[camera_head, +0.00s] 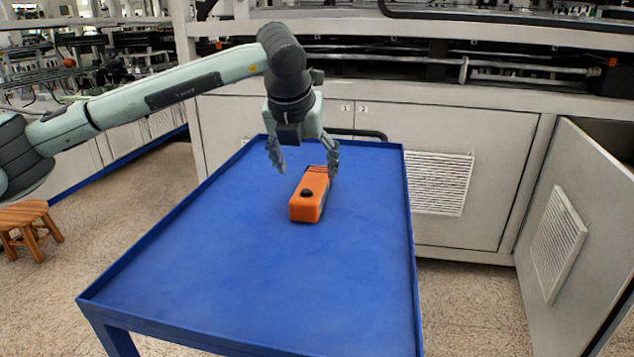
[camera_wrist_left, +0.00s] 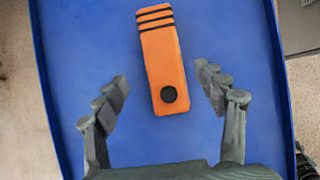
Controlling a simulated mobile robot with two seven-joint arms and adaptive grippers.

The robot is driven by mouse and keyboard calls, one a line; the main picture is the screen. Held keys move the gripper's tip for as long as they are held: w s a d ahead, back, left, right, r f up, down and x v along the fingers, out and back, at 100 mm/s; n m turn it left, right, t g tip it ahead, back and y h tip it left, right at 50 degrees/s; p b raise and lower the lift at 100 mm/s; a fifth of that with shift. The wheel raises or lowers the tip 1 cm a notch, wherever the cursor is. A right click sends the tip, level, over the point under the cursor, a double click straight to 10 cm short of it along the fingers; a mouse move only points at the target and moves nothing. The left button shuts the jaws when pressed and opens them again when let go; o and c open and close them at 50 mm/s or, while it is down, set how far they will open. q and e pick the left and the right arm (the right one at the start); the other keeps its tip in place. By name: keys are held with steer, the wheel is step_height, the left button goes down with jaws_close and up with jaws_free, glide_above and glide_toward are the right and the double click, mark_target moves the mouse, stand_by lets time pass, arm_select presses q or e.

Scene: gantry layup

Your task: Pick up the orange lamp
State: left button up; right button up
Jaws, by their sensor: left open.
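The orange lamp (camera_head: 309,196) is a box-shaped orange block with a round black knob on top. It lies on the blue cart top (camera_head: 230,270), towards its far half. My left gripper (camera_head: 304,166) is open above the far end of the lamp. In the left wrist view the lamp (camera_wrist_left: 162,62) shows black stripes at one end and the black knob at the other. There the open fingers (camera_wrist_left: 165,98) stand on either side of the knob end, apart from it, with nothing between them held. My right gripper is not in view.
The blue cart has a low raised rim and is otherwise bare. A grey machine cabinet (camera_head: 480,130) stands behind it, with an open door (camera_head: 570,225) at the right. A small wooden stool (camera_head: 28,222) stands on the floor at the left.

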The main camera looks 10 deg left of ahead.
mark_target(312, 182)
arm_select(q)
steer(key=shift+x, duration=0.85)
steer(key=p+x, duration=0.1)
steer(key=x, duration=0.4)
steer(key=shift+w+d, duration=0.15)
steer(key=shift+d, duration=0.05)
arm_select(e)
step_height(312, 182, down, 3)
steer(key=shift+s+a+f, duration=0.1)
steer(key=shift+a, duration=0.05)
arm_select(q)
steer(key=shift+c, duration=0.4)
steer(key=c, duration=1.2)
steer(key=shift+c, duration=0.6)
steer(key=shift+r, duration=0.1)
